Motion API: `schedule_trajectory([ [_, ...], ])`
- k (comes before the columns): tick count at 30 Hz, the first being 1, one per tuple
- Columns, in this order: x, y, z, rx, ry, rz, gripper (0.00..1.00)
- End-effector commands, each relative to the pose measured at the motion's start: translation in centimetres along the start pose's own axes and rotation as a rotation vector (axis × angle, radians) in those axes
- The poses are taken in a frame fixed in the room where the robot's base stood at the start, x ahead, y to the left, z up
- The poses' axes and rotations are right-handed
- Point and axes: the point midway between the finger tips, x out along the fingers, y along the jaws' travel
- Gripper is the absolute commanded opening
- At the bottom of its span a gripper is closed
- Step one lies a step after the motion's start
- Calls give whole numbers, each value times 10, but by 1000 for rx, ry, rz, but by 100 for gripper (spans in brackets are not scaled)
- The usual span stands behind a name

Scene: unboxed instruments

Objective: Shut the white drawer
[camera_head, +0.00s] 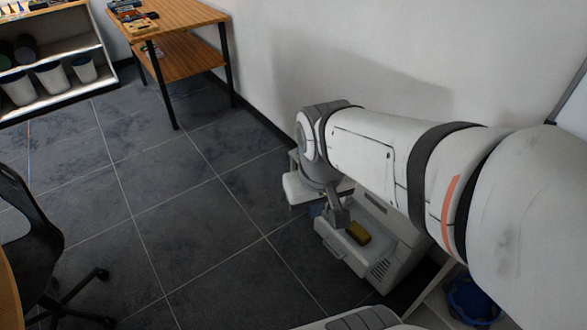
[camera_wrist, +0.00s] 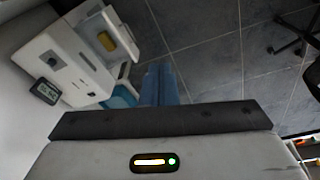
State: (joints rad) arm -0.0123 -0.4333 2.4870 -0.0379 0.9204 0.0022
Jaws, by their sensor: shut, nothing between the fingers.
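The white drawer (camera_head: 335,243) stands open from a white cabinet (camera_head: 395,240) low by the wall, with a yellow block (camera_head: 358,233) lying inside it. In the wrist view the open drawer (camera_wrist: 123,45) is at the upper left, with the yellow block (camera_wrist: 106,41) in it. My gripper (camera_head: 340,222) appears over or close to the drawer in the head view; the gap is hard to judge. In the wrist view my gripper's blue-grey fingers (camera_wrist: 160,68) are together and empty, to the right of the drawer. My arm hides part of the cabinet.
A white ledge-like part (camera_head: 299,189) stands beside the cabinet. A blue item (camera_wrist: 120,98) lies near the drawer, and a small dark display (camera_wrist: 45,91) is on the left. A wooden table (camera_head: 175,18) and a black chair (camera_head: 30,235) stand farther off. The tiled floor between is clear.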

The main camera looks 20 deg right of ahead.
Motion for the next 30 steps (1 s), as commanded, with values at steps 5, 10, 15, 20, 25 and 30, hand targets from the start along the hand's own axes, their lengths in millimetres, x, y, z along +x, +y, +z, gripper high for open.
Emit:
schedule_trajectory([
  [5, 70, 8, 2, -125, -207, 94, 0],
  [10, 139, 20, 0, -277, -437, 234, 0],
  [15, 206, 30, -6, -438, -645, 391, 0],
  [20, 270, 36, -15, -599, -819, 553, 0],
  [25, 344, 38, -27, -779, -977, 741, 0],
  [30, 422, 32, -37, -969, -1101, 942, 0],
])
